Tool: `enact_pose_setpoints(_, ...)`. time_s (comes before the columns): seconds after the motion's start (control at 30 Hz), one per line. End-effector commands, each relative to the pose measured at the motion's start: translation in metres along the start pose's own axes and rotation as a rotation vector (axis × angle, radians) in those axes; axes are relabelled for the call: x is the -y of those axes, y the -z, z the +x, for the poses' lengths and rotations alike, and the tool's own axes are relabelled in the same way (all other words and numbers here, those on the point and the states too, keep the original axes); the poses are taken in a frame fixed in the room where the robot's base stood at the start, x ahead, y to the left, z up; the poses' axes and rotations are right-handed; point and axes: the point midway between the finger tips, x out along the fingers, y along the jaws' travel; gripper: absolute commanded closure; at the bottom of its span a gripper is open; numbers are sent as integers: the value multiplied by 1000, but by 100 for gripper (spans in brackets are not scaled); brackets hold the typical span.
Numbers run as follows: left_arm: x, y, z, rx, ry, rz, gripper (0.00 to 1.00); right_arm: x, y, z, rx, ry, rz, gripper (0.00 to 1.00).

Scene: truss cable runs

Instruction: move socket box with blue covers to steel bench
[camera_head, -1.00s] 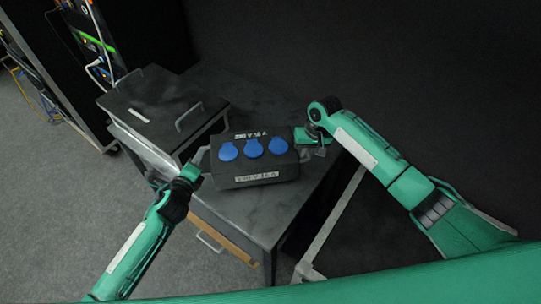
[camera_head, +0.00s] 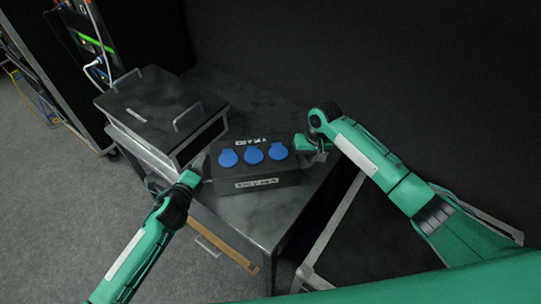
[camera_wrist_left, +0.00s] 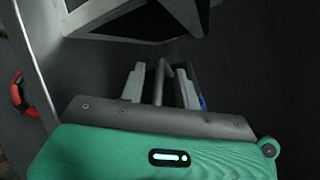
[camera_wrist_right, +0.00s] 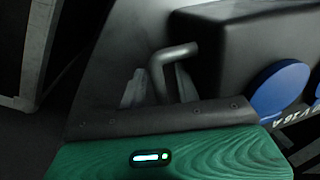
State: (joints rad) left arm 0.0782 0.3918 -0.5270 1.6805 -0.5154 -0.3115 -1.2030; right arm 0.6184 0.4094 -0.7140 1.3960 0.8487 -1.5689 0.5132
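The dark socket box (camera_head: 253,172) with three blue covers sits on the dark bench (camera_head: 262,216), near its right side. White labels show above and below the covers. My left gripper (camera_head: 190,180) is at its left end, and in the left wrist view (camera_wrist_left: 160,85) its fingers stand apart either side of a grey bar handle (camera_wrist_left: 160,78). My right gripper (camera_head: 308,147) is at its right end. In the right wrist view (camera_wrist_right: 158,88) its fingers stand apart around the bent handle (camera_wrist_right: 170,56), with visible gaps. The box underside is hidden.
A dark case (camera_head: 165,105) with bar handles stands on the bench, close behind and left of the socket box. A rack with cables (camera_head: 92,45) is at the far left. A pale metal frame (camera_head: 325,240) stands right of the bench. Grey floor is free at left.

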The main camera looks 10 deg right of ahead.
Motion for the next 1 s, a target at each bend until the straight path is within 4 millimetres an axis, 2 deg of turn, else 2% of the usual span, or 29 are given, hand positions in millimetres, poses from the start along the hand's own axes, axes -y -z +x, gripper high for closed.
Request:
enact_pose_setpoints(0.27, 0, 1, -10, -1, 0, 0, 68, 1, 0, 0, 0, 2, -1, 68)
enact_pose_setpoints(0.7, -1, 1, -69, -1, -1, 1, 68, 2, 0, 0, 0, 2, -2, 68)
enact_pose_setpoints(0.87, 0, 0, -78, 0, -1, 0, 68, 2, 0, 0, 0, 3, -2, 68)
enact_pose_setpoints(1.0, 0, 0, -80, 0, 0, 0, 68, 2, 0, -10, -2, 3, -3, 68)
